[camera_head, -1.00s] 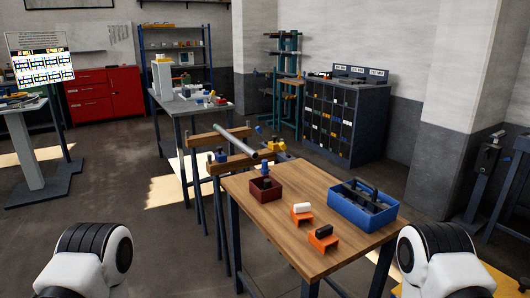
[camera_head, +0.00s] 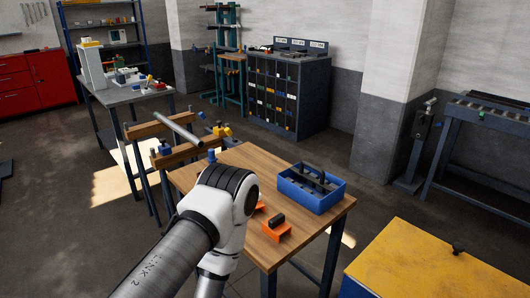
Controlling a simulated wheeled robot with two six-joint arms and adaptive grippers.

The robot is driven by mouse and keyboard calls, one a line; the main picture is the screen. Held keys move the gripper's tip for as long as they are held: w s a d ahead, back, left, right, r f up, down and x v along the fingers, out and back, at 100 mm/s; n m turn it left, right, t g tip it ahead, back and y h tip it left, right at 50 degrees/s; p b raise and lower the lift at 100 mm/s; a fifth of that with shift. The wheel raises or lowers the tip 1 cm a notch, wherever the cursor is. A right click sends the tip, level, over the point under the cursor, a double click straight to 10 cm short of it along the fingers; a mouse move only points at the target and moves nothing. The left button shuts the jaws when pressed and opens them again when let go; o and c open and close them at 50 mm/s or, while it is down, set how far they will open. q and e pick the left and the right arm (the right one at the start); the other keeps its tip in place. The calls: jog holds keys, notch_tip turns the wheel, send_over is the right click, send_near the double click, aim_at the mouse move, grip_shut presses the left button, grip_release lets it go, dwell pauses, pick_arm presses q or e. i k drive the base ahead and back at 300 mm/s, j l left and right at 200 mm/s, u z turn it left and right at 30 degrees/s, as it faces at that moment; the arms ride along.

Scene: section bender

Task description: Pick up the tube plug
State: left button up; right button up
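A small dark cylinder-like piece (camera_head: 277,219) lies on an orange stand (camera_head: 277,232) near the front of the wooden table. It may be the tube plug, but it is too small to tell. A second orange stand (camera_head: 260,206) is mostly hidden behind my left arm. The dark red box and the white piece seen earlier are hidden behind that arm. My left arm comes in from the lower left and bends downward in front of the table. Its gripper is out of the picture. My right arm and gripper are not in view.
A blue tote (camera_head: 313,198) with dark items stands at the right of the wooden table (camera_head: 310,228). A grey tube (camera_head: 178,129) rests across wooden supports behind it. A yellow-topped cabinet (camera_head: 430,265) with a dark knob (camera_head: 458,248) stands at lower right. Floor is free beyond the table's right side.

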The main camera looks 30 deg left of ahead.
aim_at(211, 158)
jog(key=i+j+z, duration=0.15)
jog(key=j+z, duration=0.25)
jog(key=j, duration=0.65)
jog(key=j+z, duration=0.4)
jog(key=j, duration=0.65)
jog(key=k+j+z, duration=0.1)
jog(key=j+z, duration=0.3)
jog(key=j, duration=0.65)
